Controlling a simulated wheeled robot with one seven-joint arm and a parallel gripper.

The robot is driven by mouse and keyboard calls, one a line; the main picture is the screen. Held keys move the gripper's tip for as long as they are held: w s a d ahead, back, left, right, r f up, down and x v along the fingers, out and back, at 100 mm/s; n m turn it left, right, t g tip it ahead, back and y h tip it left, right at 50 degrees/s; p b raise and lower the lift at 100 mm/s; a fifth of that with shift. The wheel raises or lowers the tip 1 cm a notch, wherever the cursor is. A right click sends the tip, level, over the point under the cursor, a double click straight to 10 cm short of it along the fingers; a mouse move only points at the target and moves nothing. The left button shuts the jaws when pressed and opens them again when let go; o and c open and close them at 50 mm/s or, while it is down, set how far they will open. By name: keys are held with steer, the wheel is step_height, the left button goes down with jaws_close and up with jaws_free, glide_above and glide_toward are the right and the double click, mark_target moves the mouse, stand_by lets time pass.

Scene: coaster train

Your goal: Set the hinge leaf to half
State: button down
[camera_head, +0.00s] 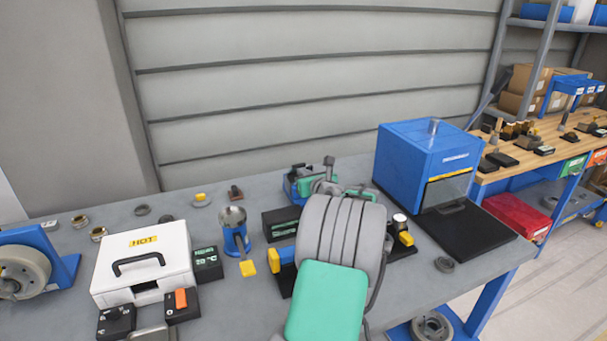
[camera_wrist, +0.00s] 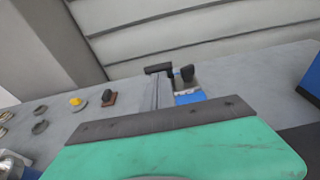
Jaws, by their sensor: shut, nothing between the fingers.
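In the head view a small blue-and-teal fixture (camera_head: 298,184) with dark parts stands at the back of the bench, mostly behind my arm. In the wrist view a blue base with a pale top (camera_wrist: 189,96) shows just beyond my gripper, with dark upright parts above it. I cannot make out a hinge leaf clearly or tell its angle. My gripper (camera_head: 326,186) is shut and empty, right by the fixture; I cannot tell whether it touches. My green-and-grey arm hides much of the bench in front.
A blue box machine (camera_head: 420,160) stands on the right. A white case marked HOT (camera_head: 143,262) and a blue-framed wheel (camera_head: 28,268) are on the left. A blue cup stand (camera_head: 235,232) is nearer the middle. Small rings lie at the back left.

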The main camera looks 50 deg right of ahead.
steer(key=shift+w+d+r+p, duration=0.35)
steer(key=shift+w+r+p, duration=0.4)
steer(key=shift+p, duration=0.1)
steer(key=shift+s+r, duration=0.15)
steer(key=shift+s, duration=0.05)
